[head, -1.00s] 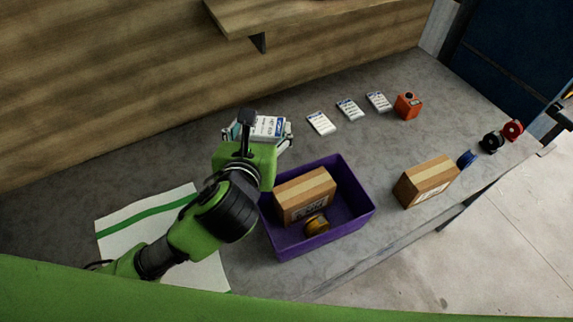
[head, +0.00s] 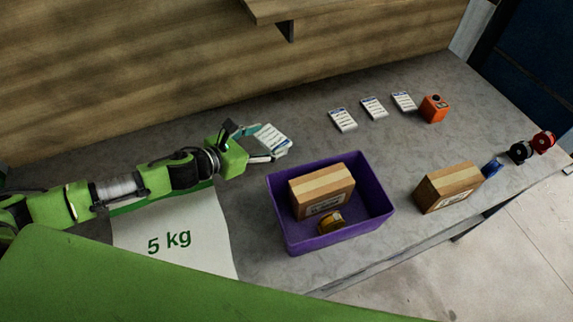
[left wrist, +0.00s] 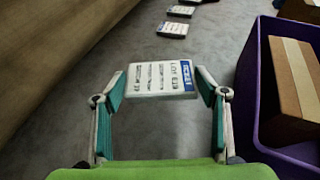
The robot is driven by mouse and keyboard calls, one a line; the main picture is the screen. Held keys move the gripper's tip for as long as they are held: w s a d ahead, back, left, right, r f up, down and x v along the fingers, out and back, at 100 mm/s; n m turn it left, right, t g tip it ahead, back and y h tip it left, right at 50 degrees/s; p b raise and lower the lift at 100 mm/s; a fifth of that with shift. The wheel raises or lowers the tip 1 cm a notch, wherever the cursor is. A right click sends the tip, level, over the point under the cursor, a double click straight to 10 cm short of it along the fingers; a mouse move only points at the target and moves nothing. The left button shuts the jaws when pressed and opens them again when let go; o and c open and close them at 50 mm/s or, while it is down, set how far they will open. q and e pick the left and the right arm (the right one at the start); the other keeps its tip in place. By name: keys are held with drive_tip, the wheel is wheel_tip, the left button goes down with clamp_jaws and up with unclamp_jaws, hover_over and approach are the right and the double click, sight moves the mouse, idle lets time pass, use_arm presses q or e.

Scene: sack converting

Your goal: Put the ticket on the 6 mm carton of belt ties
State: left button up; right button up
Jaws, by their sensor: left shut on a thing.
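My left gripper (head: 268,143) is shut on a white ticket (head: 273,138) with a blue band, above the bench left of the purple bin. In the left wrist view the ticket (left wrist: 160,78) sits between the two teal-lined fingers, its printed face showing. One brown carton (head: 322,192) with pale tape and a label stands inside the purple bin (head: 377,222). Another carton (head: 449,186) stands on the bench to the right of the bin. The carton labels are too small to read, so I cannot tell which is 6 mm. My right gripper is not in view.
Several similar tickets or cards (head: 342,120) lie at the back beside an orange box (head: 434,108). A yellow-brown roll (head: 331,222) is in the bin. Blue, black and red reels (head: 543,141) stand far right. A white "5 kg" sack (head: 175,240) lies under my left arm.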

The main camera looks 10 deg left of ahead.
sight(269, 165)
use_arm(q)
wheel_tip(269, 165, down, 9)
drive_tip(key=shift+r, duration=0.15)
idle(0.4)
drive_tip(key=shift+f+b, duration=0.25)
drive_tip(key=shift+b, duration=0.1)
drive_tip(key=o, duration=1.1)
drive_tip(key=shift+o, duration=0.2)
drive_tip(key=shift+r, duration=0.1)
